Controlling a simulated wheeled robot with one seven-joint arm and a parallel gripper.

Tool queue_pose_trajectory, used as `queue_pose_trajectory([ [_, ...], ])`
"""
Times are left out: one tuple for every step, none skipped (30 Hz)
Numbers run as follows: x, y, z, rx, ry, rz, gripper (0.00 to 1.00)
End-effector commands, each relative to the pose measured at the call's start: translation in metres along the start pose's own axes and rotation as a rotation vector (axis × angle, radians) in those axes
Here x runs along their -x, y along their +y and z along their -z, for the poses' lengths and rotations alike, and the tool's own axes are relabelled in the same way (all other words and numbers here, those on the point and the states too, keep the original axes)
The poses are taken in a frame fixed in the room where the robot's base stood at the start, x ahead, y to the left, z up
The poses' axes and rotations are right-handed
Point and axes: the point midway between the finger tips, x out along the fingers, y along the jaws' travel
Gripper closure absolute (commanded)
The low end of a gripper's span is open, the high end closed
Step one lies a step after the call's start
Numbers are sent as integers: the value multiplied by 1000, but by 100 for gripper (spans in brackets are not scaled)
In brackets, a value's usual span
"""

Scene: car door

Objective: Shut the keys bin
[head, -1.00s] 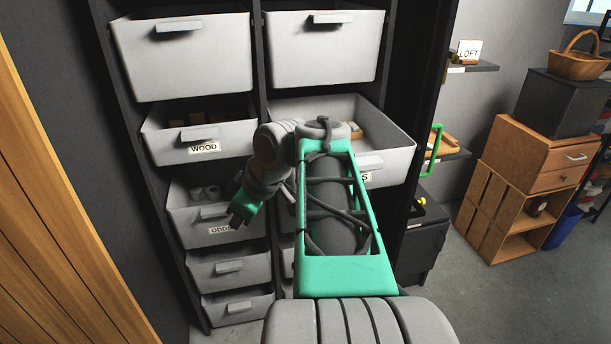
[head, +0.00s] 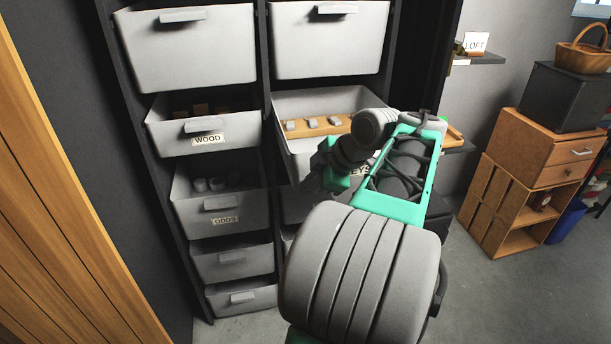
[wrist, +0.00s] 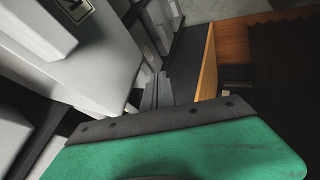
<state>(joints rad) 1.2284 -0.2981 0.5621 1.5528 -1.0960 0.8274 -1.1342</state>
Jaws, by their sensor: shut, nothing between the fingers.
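The keys bin (head: 303,147) is a pale grey drawer in the right column of the shelf unit. It is pulled out, with a wooden strip holding several small grey blocks inside. Part of its "KEYS" label (head: 360,170) shows beside my arm, which hides the right part of the bin. My gripper (head: 313,187) is shut and empty, low in front of the bin's left front. I cannot tell if it touches. In the wrist view, its thin dark fingers (wrist: 157,92) are together, beside a pale bin front (wrist: 100,62).
The wood bin (head: 165,138) and odds bin (head: 190,212) stand partly open to the left. Closed-looking bins (head: 325,45) are above. A wooden cabinet (head: 545,150) and crates stand at the right. Floor is clear between them and the shelf.

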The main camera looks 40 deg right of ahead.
Motion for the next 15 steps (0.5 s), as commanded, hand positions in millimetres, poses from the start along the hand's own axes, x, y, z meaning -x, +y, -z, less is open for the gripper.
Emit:
queue_pose_trajectory([
  [1,13,3,2,1,0,100],
  [-2,18,3,3,1,-1,100],
  [-4,23,3,2,1,-1,100],
  [-6,26,3,2,1,-2,100],
  [-7,29,2,2,1,-2,100],
  [-9,32,2,1,1,-2,100],
  [-10,33,2,1,0,-2,100],
  [-11,34,2,1,0,-3,100],
  [-12,35,2,1,-1,-3,100],
  [-12,36,2,1,-1,-3,100],
  [-12,36,1,0,-1,-3,100],
  [-12,36,1,0,-1,-3,100],
  [-12,36,1,0,-1,-4,100],
  [-12,36,1,0,-1,-3,100],
  [-12,36,1,0,-1,-3,100],
])
